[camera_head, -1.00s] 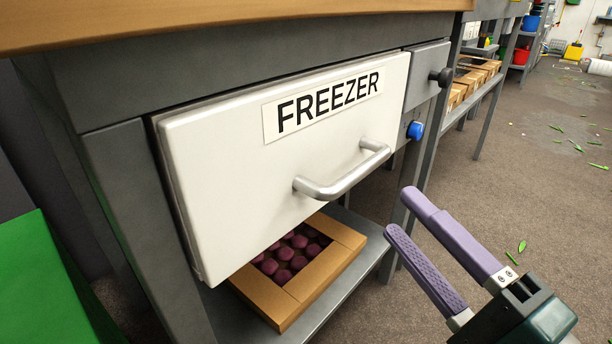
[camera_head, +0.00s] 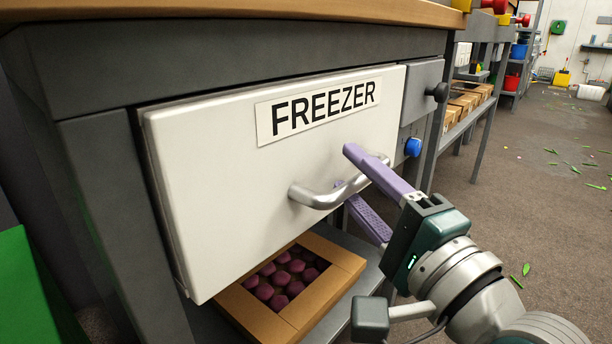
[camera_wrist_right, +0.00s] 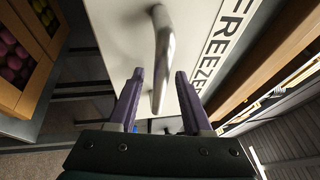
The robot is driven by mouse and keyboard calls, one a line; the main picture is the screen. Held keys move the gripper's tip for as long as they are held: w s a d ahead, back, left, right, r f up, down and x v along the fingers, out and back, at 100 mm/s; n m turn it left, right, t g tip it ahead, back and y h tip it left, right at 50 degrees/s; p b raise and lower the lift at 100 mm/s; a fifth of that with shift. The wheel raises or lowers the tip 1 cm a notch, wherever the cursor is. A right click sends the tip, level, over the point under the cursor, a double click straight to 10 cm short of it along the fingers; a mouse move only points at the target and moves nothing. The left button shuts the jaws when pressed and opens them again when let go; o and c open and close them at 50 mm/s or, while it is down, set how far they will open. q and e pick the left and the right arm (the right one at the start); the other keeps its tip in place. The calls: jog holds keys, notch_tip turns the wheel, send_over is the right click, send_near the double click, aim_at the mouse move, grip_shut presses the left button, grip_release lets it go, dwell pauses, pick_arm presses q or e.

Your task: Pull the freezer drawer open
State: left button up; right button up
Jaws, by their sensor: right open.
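The white freezer drawer (camera_head: 215,190) with a FREEZER label sits under the wooden worktop in the head view; its front stands slightly proud of the grey frame. Its silver bar handle (camera_head: 318,197) is on the right half of the front. My right gripper (camera_head: 343,170) is open at the handle, with one purple finger above the bar and the other below it. In the right wrist view the handle (camera_wrist_right: 162,62) runs between the two spread fingers (camera_wrist_right: 158,78). I cannot tell whether either finger touches it. My left gripper is not in view.
A wooden crate of purple bulbs (camera_head: 318,300) sits on the shelf below the drawer. A black knob (camera_head: 437,92) and a blue button (camera_head: 413,147) are right of the drawer. A green block (camera_head: 32,295) is at lower left. Open floor lies to the right.

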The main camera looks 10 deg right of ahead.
grip_shut()
dwell(1.4)
